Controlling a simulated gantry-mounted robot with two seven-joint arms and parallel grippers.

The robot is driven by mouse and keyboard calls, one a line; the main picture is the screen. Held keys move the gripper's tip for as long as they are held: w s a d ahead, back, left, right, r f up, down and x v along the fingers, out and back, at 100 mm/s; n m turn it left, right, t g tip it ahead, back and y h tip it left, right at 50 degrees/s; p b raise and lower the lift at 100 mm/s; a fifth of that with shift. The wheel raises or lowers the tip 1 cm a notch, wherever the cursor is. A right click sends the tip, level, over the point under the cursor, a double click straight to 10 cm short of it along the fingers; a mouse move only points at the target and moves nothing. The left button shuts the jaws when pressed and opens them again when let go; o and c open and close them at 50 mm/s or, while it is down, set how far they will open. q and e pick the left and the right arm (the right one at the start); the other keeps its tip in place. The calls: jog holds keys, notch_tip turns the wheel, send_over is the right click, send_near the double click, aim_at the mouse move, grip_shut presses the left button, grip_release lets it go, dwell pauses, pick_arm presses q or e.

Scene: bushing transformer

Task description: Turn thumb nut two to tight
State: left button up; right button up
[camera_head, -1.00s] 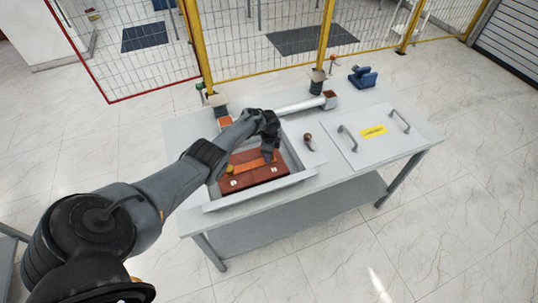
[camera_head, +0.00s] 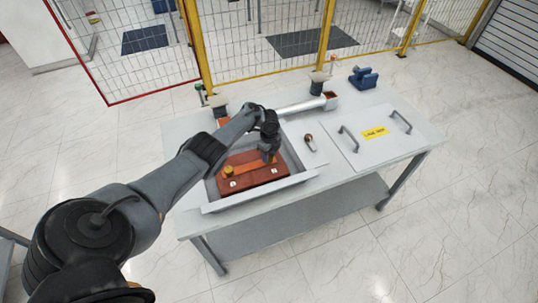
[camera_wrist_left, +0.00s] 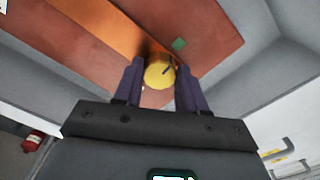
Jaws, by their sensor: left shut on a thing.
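A reddish-brown block (camera_head: 262,182) with an orange bar (camera_head: 248,168) along its top sits in the grey recessed tray of the bench. One yellow thumb nut (camera_head: 229,171) stands free at the left end of the bar. My left gripper (camera_head: 268,158) points down at the right end of the bar. In the left wrist view, its two fingers (camera_wrist_left: 158,85) are on either side of another yellow round thumb nut (camera_wrist_left: 160,74), shut on it. A dark line marks the nut's top, and a small green patch (camera_wrist_left: 179,43) lies beside it. In the head view this nut is hidden by the gripper.
The tray's light rim (camera_head: 262,199) surrounds the block. A lid with two handles and a yellow label (camera_head: 375,132) lies to the right. A silver cylinder (camera_head: 300,107) lies behind the tray, and a blue object (camera_head: 362,77) stands at the back.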

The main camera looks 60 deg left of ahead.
pick_arm(q)
jog(key=o, duration=1.1)
jog(key=shift+c, duration=0.2)
notch_tip(320, 180, up, 11)
jog(key=p, duration=0.3)
jog(key=shift+p, duration=0.4)
